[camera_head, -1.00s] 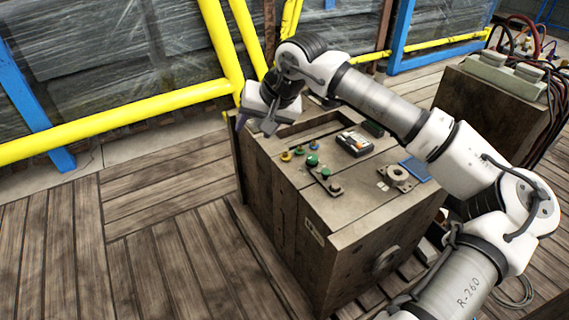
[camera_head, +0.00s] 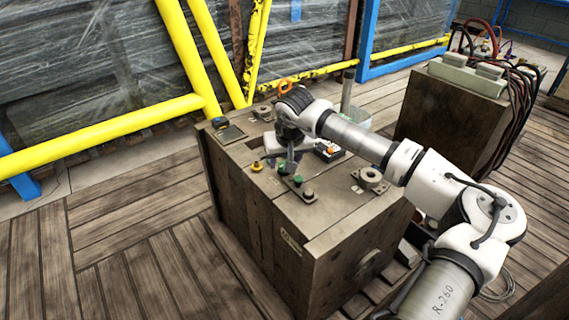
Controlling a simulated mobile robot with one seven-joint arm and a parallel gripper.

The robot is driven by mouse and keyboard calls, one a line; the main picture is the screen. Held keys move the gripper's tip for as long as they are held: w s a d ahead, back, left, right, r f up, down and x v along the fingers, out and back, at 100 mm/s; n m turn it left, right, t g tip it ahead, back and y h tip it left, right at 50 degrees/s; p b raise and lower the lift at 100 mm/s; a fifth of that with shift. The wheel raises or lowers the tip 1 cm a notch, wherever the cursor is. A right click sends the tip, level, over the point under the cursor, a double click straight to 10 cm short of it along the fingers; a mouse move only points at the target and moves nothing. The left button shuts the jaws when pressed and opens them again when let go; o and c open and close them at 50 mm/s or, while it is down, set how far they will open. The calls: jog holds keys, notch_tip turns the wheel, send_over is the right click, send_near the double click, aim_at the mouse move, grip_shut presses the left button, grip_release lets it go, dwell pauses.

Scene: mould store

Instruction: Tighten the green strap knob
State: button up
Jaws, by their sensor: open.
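The green strap knob (camera_head: 298,180) is a small green knob on a dark strap on top of the brown wooden crate (camera_head: 330,228). A dark round knob (camera_head: 308,194) sits at the strap's near end. Another green knob (camera_head: 282,168) stands just behind and left of it, and a yellow knob (camera_head: 257,166) is further left. My gripper (camera_head: 287,163) points down over the crate top, close to the two green knobs. It is open. It partly hides the area behind the knobs, and I cannot tell whether its fingers touch anything.
A dark flat pad (camera_head: 230,134) lies at the crate's far left corner. A second crate (camera_head: 447,120) with cables stands behind right. The floor at left is clear.

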jog(key=shift+x, duration=1.05)
jog(key=c, duration=1)
